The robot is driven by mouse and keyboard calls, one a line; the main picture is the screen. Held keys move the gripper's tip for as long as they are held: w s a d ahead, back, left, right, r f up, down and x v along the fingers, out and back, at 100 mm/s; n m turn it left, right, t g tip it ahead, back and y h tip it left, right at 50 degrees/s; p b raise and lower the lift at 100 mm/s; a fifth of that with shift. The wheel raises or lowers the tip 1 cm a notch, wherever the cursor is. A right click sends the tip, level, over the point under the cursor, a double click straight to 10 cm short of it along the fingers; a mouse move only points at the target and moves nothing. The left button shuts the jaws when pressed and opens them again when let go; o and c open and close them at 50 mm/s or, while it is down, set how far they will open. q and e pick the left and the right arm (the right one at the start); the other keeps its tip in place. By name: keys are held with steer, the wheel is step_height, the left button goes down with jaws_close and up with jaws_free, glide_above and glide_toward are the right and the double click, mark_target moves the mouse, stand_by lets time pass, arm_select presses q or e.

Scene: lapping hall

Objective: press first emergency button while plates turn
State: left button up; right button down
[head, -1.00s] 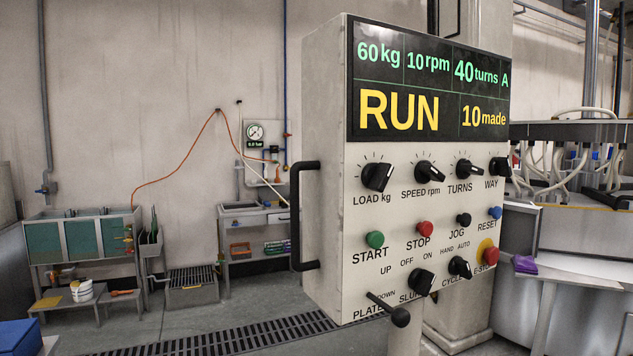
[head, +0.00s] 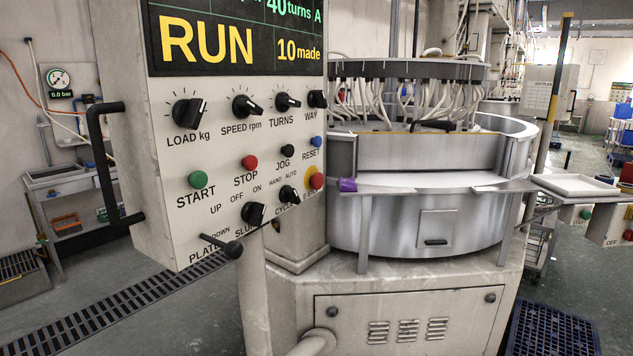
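The control box (head: 150,210) stands at the left, its panel facing me. Its display (head: 236,40) reads RUN and 10 made; its top is cut off. The red emergency button (head: 316,181) on a yellow disc is at the panel's lower right edge, its label partly hidden. A separate red STOP button (head: 250,162) sits beside the green START button (head: 197,180). The lapping machine (head: 420,225) is right of the box, with a round metal tub and a plate with hoses (head: 410,70) above. Whether the plates turn cannot be told. Neither gripper is in view.
A black handle (head: 101,165) and a lever (head: 233,248) stick out from the box. A white tray (head: 577,185) juts out at right, near another panel with buttons (head: 606,222). A blue grating (head: 552,330) lies on the floor. A floor drain (head: 120,310) runs at left.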

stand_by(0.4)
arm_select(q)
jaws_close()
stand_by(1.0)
